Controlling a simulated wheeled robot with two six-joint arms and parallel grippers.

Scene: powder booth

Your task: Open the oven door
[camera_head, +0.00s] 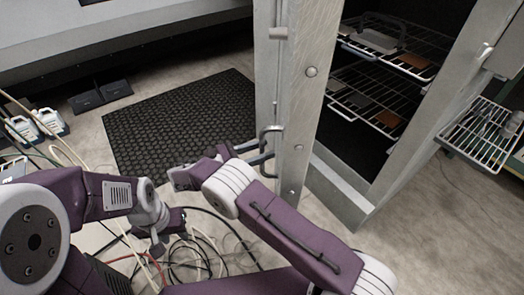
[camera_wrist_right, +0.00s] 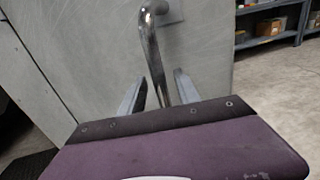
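The grey metal oven door (camera_head: 309,85) stands swung open, seen nearly edge-on in the head view. Its curved metal handle (camera_head: 271,133) is on the door's left face. My right gripper (camera_head: 259,153) is at the handle. In the right wrist view the handle (camera_wrist_right: 154,52) runs down between my two fingers (camera_wrist_right: 158,92), with gaps visible on both sides, so they look open around it. The handle's lower end is hidden by the gripper body. My left gripper (camera_head: 168,232) hangs low at left, away from the door; its finger opening is unclear.
The oven opening shows wire racks (camera_head: 398,55) with flat pieces on them. Another wire shelf (camera_head: 480,135) is at right. A black mat (camera_head: 185,120) lies behind my arms. Cables (camera_head: 200,255) lie on the floor.

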